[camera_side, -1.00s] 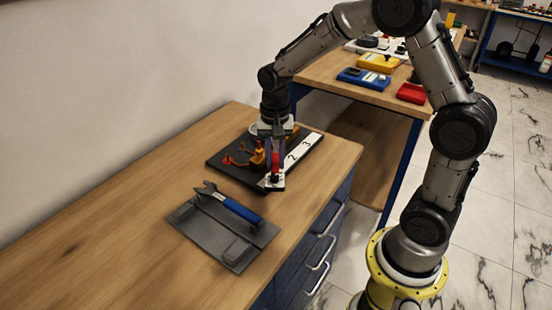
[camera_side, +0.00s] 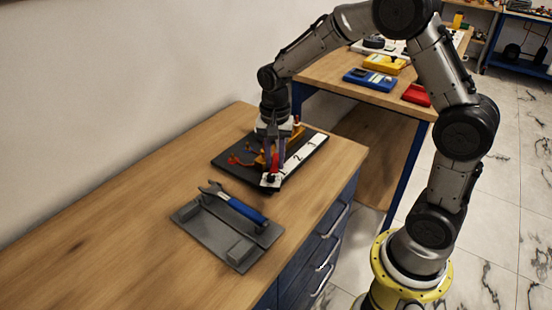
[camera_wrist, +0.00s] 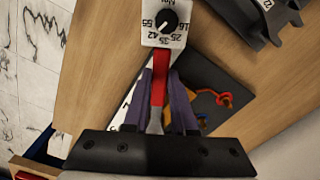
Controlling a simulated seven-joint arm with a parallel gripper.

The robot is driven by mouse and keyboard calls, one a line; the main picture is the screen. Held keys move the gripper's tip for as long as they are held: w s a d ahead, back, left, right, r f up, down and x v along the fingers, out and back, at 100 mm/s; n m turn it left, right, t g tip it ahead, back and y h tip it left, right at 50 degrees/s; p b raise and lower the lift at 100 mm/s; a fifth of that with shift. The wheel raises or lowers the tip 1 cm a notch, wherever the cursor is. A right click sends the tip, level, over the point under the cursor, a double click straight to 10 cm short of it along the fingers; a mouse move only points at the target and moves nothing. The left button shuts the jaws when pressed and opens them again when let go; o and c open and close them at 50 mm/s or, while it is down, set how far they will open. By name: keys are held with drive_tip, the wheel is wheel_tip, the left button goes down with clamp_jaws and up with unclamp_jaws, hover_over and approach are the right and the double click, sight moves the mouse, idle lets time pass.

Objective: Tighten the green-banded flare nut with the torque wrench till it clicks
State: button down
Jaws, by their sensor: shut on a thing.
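My gripper (camera_side: 273,155) points down over the gauge rig. In the wrist view, its purple fingers (camera_wrist: 160,95) are shut on the red handle of the torque wrench (camera_wrist: 159,82). The wrench's white dial block (camera_wrist: 163,22) has a black knob and Nm numbers, and points away from the gripper. In the side view the dial block (camera_side: 270,180) is at the near edge of the black board (camera_side: 224,159). Orange-red pipe pieces (camera_side: 240,160) stand on the board beside the gripper. The green-banded nut cannot be made out, and the wrench's working end is hidden.
A grey tray (camera_side: 215,240) with a blue-handled open-end wrench (camera_side: 240,209) lies in front of the board. A white numbered strip (camera_side: 305,153) runs along the board's right side. The bench (camera_side: 110,215) is bare at left. A second table (camera_side: 330,72) holds coloured cases behind.

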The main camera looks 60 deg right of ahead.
sight(278, 177)
drive_tip(key=shift+w+a+m, duration=0.25)
drive_tip(key=shift+w+m, duration=0.05)
drive_tip(key=shift+m, duration=0.1)
idle(0.3)
drive_tip(key=shift+s+d+n, duration=0.55)
drive_tip(key=shift+s+n, duration=0.3)
drive_tip(key=shift+n, duration=0.05)
idle(0.5)
drive_tip(key=shift+a, duration=0.15)
drive_tip(key=shift+s+a, duration=0.7)
drive_tip(key=shift+a, duration=0.3)
drive_tip(key=shift+s+a, duration=0.65)
drive_tip(key=shift+a, duration=0.3)
drive_tip(key=shift+r, duration=2.3)
